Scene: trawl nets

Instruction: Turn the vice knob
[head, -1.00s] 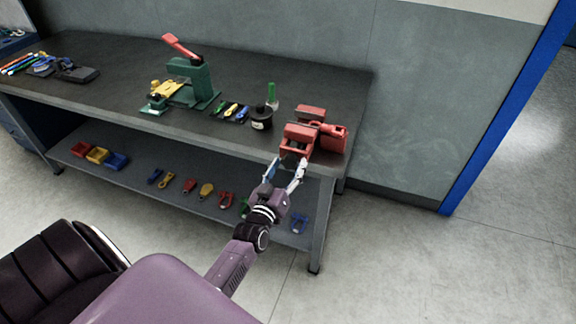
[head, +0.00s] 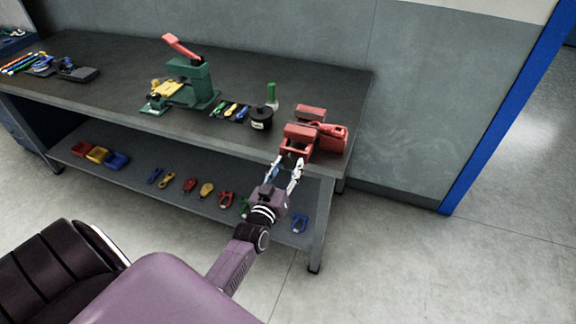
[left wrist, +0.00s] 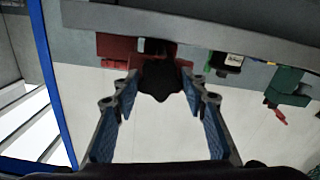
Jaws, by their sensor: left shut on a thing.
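The red vice (head: 300,132) stands at the right front corner of the workbench. It also shows upside down in the left wrist view (left wrist: 115,48). Its black knob (left wrist: 160,80) faces my left gripper in that view, with a fingertip against each side. My left gripper (head: 288,163) reaches up to the front of the vice and is shut on the knob; in the left wrist view its fingers (left wrist: 160,88) frame it. In the head view the fingers mostly hide the knob. My right gripper is not in view.
The dark workbench (head: 110,58) carries a green press with a red lever (head: 195,80), a black round container (head: 261,118) and small tools (head: 232,110). A lower shelf (head: 135,170) with several coloured clamps runs below, near my left arm. Floor is free to the right.

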